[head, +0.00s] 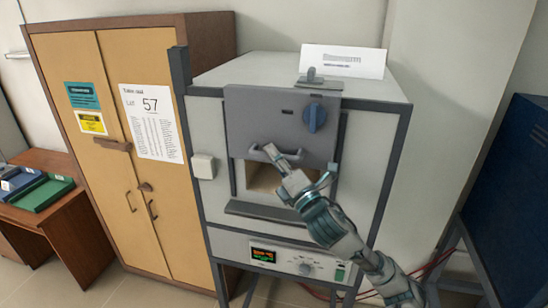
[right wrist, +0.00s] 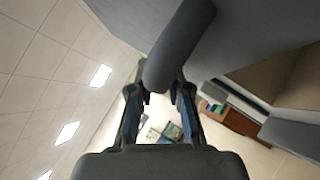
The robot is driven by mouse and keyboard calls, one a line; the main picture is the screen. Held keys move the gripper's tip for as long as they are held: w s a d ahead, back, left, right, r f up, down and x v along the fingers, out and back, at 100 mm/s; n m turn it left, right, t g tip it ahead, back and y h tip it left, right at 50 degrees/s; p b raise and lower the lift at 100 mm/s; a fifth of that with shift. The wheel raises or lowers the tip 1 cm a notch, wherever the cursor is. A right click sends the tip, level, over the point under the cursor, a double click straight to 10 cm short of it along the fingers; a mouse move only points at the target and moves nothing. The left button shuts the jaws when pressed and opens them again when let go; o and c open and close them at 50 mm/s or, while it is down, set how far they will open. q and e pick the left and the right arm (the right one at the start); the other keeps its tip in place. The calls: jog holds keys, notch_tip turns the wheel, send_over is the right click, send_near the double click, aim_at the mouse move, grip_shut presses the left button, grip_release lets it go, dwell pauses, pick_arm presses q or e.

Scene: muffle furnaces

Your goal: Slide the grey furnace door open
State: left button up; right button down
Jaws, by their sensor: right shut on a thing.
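The grey furnace door (head: 258,112) is a flat panel with a blue knob (head: 314,118) on the front of the light grey furnace (head: 206,125). The door sits raised, and part of the furnace opening (head: 262,178) shows below its lower edge. My right gripper (head: 274,157) is at the handle (head: 257,153) near the door's lower edge. In the right wrist view, the fingers of this gripper (right wrist: 160,92) are shut on the dark rounded handle bar (right wrist: 180,45). My left gripper is in neither view.
A tan cabinet (head: 117,190) with a paper list stands left of the furnace. A brown desk (head: 75,215) with trays is at the far left, and a dark blue cabinet (head: 515,190) at the right. A white sign (head: 343,62) stands on the furnace top.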

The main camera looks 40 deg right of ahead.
dwell(0.3)
jog(key=c, duration=1.1)
grip_release()
jog(key=shift+w+d, duration=0.1)
jog(key=v, duration=0.7)
jog(key=shift+s+f, duration=0.25)
